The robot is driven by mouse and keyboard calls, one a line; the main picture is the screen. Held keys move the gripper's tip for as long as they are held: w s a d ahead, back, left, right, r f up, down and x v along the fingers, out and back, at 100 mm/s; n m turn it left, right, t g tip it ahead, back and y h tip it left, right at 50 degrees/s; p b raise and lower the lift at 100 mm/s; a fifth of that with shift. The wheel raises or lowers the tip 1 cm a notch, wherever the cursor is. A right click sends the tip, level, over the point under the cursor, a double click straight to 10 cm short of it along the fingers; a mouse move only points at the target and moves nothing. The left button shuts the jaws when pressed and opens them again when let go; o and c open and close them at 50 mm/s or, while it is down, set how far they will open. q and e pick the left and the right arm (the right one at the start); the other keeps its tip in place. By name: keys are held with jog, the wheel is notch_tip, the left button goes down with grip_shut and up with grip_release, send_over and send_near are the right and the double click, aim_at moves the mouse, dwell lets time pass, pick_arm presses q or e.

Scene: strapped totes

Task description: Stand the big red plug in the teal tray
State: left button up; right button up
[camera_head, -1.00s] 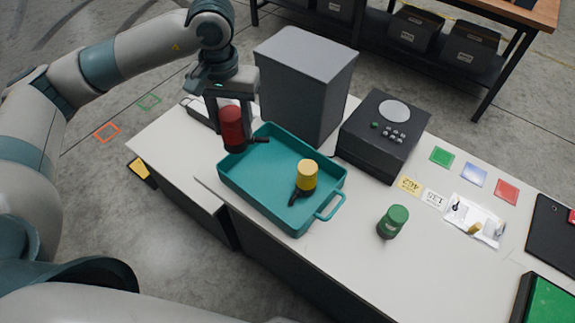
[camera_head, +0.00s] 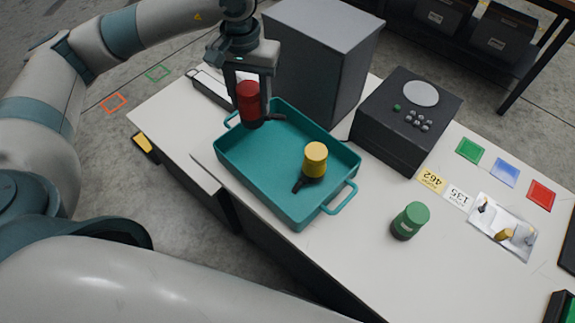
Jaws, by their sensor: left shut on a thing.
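The big red plug (camera_head: 249,100) has a red body and a dark lower end with a dark side lever. My left gripper (camera_head: 249,92) is shut on it and holds it upright, over the far left end of the teal tray (camera_head: 252,190). The plug's lower end looks to be above the tray floor; the exact gap cannot be told. A yellow plug (camera_head: 316,160) with a black base and lever stands upright in the right part of the tray. The left half of the tray floor is clear. My right gripper is not in view.
A green plug (camera_head: 411,220) stands on the white table right of the tray. A tall grey box (camera_head: 318,60) stands behind the tray. A black device (camera_head: 405,120) with buttons stands right of that box. Coloured squares and number cards lie further right.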

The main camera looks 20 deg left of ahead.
aim_at(253, 120)
pick_arm(q)
jog(key=shift+w+f+b, duration=0.1)
jog(key=shift+f+b, duration=0.4)
jog(key=shift+f, duration=0.3)
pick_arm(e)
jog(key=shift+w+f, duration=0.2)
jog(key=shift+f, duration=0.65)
pick_arm(q)
jog(key=shift+f, duration=0.3)
notch_tip(253, 120, down, 5)
jog(key=shift+r+p, duration=0.2)
jog(key=shift+p, duration=0.9)
jog(key=shift+f, duration=0.5)
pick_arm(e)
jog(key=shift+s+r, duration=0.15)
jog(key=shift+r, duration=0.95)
